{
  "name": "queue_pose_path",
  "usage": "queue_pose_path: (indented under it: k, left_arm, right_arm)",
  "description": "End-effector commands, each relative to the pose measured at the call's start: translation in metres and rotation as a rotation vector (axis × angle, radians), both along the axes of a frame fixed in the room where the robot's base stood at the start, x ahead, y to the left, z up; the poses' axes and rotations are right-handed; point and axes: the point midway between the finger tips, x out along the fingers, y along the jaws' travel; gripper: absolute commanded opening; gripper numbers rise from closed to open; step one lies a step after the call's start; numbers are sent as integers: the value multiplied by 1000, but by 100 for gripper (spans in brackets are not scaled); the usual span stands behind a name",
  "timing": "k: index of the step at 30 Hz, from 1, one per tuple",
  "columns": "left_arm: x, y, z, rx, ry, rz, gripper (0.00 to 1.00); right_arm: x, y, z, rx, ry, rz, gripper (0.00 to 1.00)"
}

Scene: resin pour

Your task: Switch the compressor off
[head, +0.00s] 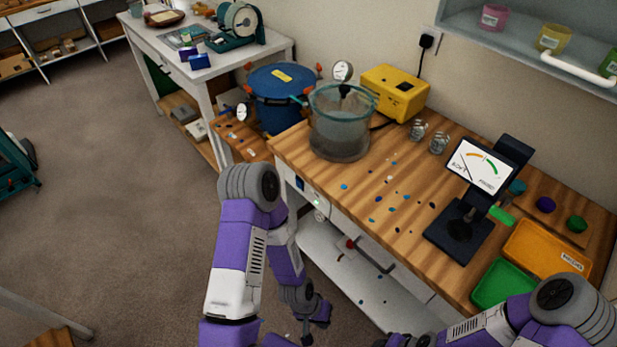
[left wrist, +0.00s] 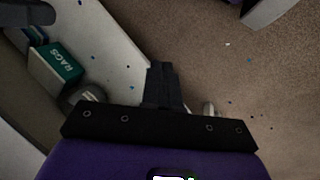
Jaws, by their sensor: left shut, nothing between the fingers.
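No part in view is plainly labelled as the compressor. A small front panel (head: 307,190) on the bench's left end carries a dark blue switch (head: 299,183) and a lit green lamp (head: 316,202). My left gripper (head: 314,318) hangs low in front of the bench, below and apart from the panel. Its fingers show together and empty in the left wrist view (left wrist: 161,72), over the floor. My right arm enters at the lower right; its gripper is not seen.
A clear chamber (head: 340,125) and a blue pot (head: 283,95) stand near the bench's left end. A red-tipped handle (head: 350,243) is under the bench front. Open floor (head: 130,180) is at left.

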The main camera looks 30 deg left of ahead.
Motion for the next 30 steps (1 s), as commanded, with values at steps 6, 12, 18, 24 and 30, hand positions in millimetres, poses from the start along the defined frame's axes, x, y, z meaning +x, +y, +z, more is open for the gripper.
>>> queue_pose_path:
  k: [6,12,18,24,30]
  left_arm:
    - [6,3,1,2,-3,14,0]
    - [93,59,31,29,-30,252,0]
    - [198,177,126,22,-62,640,0]
    - [234,261,220,-15,-81,890,0]
    - [238,283,248,-30,-82,957,0]
  right_arm:
    - [0,0,1,0,0,0,43]
    - [0,0,13,0,0,0,43]
    - [0,0,29,0,-1,0,43]
    - [0,0,38,0,-1,0,43]
    - [0,0,39,0,-1,0,43]
